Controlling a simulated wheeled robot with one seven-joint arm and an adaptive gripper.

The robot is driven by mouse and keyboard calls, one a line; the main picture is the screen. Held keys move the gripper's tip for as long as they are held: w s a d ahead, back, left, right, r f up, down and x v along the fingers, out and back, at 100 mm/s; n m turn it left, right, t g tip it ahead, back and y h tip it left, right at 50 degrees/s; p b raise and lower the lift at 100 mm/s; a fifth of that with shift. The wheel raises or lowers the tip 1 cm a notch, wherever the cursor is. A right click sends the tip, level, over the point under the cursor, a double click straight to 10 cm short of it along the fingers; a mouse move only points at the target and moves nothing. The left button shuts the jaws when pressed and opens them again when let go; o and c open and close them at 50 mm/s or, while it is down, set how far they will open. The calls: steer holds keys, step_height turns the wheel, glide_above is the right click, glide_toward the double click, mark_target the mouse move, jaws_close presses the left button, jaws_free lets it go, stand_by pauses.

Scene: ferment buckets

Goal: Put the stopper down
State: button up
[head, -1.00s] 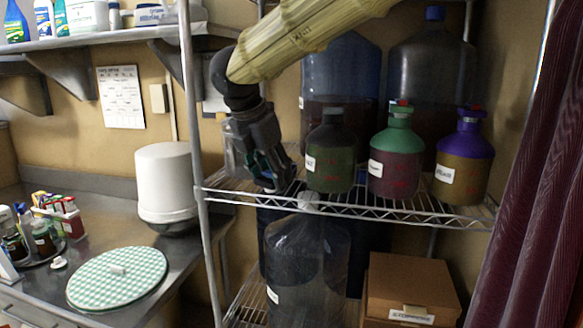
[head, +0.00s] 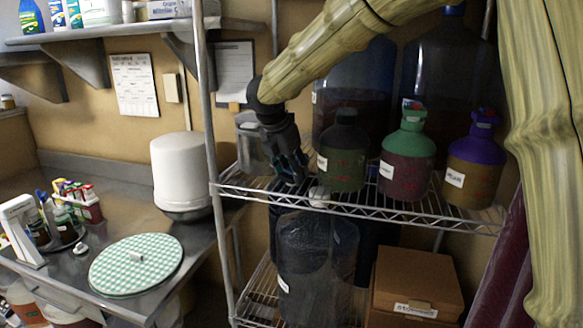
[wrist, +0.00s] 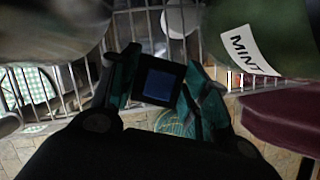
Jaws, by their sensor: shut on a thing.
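My gripper (head: 296,176) points down just over the wire shelf, left of the dark green jar (head: 342,160). In the wrist view my gripper (wrist: 160,95) is shut on a small, square, dark blue piece (wrist: 158,86), seen end-on between the teal fingers. It looks like the stopper, but its full shape is hidden. In the head view the fingers hide it. I cannot tell whether it touches the shelf. The jar's label reads MINT in the wrist view, where its green side (wrist: 285,35) is close at the upper right.
The wire shelf (head: 400,213) also holds a green-topped jar (head: 406,165), a purple-topped jar (head: 472,172) and a clear container (head: 250,145). Large carboys stand behind. A metal post (head: 207,120) is left of the gripper. A counter with a checkered round board (head: 135,262) lies further left.

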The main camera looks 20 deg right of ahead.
steer(key=shift+f, duration=0.35)
steer(key=shift+f, duration=0.2)
steer(key=o, duration=1)
steer(key=shift+r, duration=0.15)
steer(key=b+v, duration=0.3)
steer(key=v, duration=0.9)
steer(key=shift+r, duration=0.1)
